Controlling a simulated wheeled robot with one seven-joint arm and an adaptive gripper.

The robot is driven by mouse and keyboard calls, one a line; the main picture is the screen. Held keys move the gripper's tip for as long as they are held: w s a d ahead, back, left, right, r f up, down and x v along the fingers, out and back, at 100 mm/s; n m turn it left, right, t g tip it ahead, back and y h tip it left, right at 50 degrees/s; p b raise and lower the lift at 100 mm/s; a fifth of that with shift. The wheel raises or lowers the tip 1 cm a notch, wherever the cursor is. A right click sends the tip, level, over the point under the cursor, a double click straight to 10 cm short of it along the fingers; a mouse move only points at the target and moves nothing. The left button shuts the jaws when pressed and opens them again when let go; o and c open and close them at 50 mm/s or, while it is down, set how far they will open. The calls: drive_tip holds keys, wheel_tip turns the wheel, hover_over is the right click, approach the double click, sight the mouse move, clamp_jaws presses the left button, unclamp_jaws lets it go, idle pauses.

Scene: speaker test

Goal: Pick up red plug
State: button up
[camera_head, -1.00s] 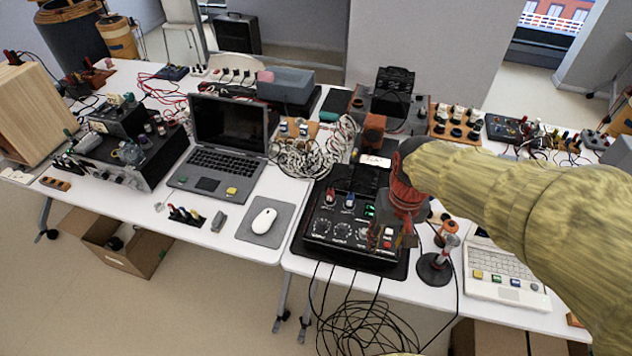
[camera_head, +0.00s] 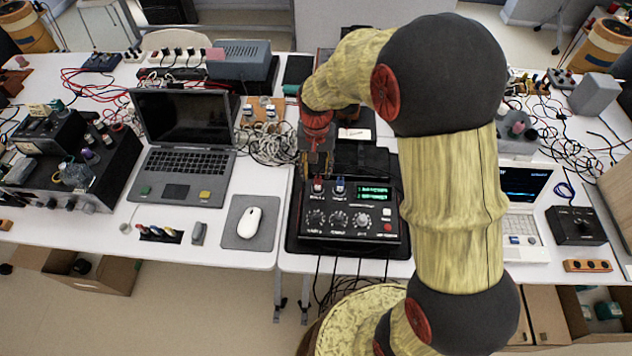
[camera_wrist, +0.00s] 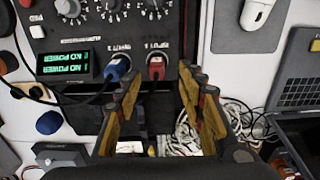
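The red plug (camera_head: 318,185) stands in the top left of the black control box (camera_head: 350,236) in the head view, just left of the blue plug (camera_head: 340,186). My gripper (camera_head: 317,170) is just above and behind the red plug there. In the wrist view the fingers of my gripper (camera_wrist: 160,78) are spread open. The red plug (camera_wrist: 156,68) shows between and beyond the fingertips, with nothing held. The blue plug (camera_wrist: 117,67) is close beside the left finger there. Whether a finger touches a plug cannot be told.
The box's lit green display (camera_wrist: 66,63) lies left of the plugs in the wrist view. A laptop (camera_head: 182,150) and a white mouse (camera_head: 249,222) on a grey pad are left of the box. Cables (camera_head: 262,145) are tangled behind it.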

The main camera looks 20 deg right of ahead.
sight(318, 177)
drive_tip(key=f, duration=0.1)
drive_tip(key=f+b, duration=0.1)
drive_tip(key=f, duration=0.1)
drive_tip(key=f+b, duration=0.1)
drive_tip(key=f, duration=0.1)
drive_tip(key=shift+d, duration=0.25)
clamp_jaws()
